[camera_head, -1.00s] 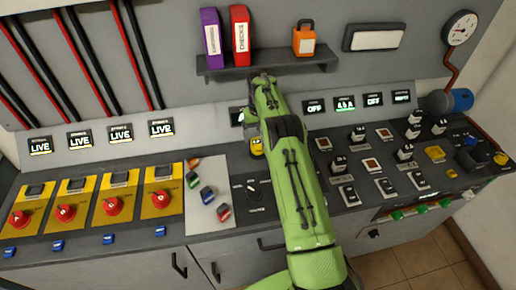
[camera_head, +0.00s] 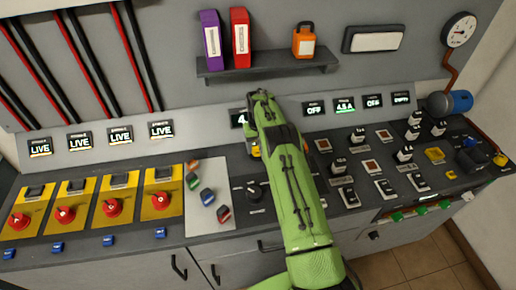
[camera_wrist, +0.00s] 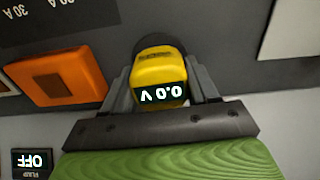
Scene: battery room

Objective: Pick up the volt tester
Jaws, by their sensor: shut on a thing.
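The volt tester (camera_wrist: 158,68) is a small yellow device with a dark "0.0 V" display, upside down in the wrist view. My gripper (camera_wrist: 160,80) is shut on it, one grey finger on each side. A dark round shape shows behind the tester; whether the tester still touches the surface there cannot be told. In the head view only a small yellow patch (camera_head: 256,151) shows at the left edge of my green arm, which hides my gripper and most of the tester.
An orange square block (camera_wrist: 62,76) stands just left of my gripper in the wrist view. In the head view, a shelf (camera_head: 275,68) with binders and an orange padlock-shaped item (camera_head: 303,42) is above. Yellow breaker panels (camera_head: 114,203) are left, several switches right.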

